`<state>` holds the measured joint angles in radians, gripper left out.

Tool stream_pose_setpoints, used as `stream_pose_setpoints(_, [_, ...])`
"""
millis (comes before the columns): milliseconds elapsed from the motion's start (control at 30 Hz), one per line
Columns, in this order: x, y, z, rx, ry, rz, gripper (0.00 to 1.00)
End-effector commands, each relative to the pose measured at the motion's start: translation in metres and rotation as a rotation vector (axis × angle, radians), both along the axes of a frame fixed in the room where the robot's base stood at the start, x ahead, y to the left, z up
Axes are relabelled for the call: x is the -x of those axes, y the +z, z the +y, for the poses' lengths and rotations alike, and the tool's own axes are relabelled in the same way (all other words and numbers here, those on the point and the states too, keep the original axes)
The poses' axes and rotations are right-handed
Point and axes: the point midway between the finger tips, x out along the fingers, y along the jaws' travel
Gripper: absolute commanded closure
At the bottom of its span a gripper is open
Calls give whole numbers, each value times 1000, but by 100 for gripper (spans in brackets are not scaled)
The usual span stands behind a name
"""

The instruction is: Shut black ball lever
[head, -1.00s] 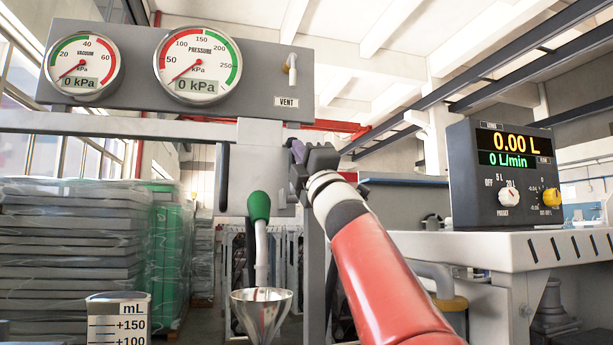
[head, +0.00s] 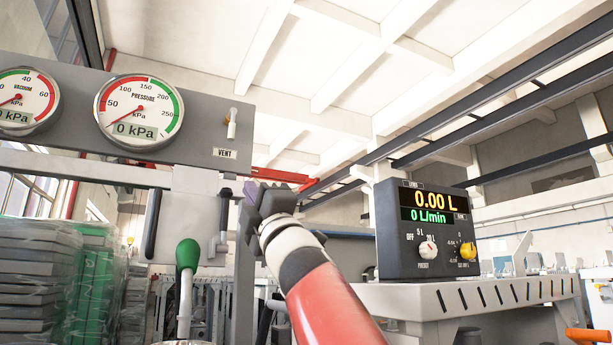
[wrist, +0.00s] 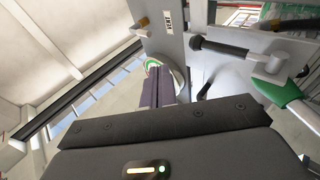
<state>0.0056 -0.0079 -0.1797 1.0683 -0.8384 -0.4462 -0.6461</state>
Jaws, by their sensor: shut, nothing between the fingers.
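The black ball lever (wrist: 222,47) shows in the wrist view, upper right of centre, as a dark rod with a rounded end set in a grey mount (wrist: 268,65). The rod points left in that view, away from the mount. My gripper (head: 251,189) is in front of the frame, below and right of the VENT label. Its purple fingers (wrist: 155,75) are together and empty. In the wrist view they appear left of and below the ball end, apart from it in the picture.
A green-knobbed lever (head: 187,256) stands left of my gripper. A dark upright handle (head: 150,237) is farther left. A small white vent lever (head: 232,123) is above, beside the pressure gauge (head: 139,112). A flow meter box (head: 427,232) sits on the bench at right.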

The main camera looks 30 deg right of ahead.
Motion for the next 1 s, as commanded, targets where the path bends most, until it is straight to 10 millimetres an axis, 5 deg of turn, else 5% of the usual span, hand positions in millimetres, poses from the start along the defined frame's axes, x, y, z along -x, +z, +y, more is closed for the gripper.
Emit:
stream_pose_setpoints(500, [123, 2, -24, 1, -2, -5, 100])
stream_pose_setpoints(700, [145, 2, -28, 1, -1, -2, 100])
stream_pose_setpoints(1000, [149, 1, -30, 1, -1, -1, 100])
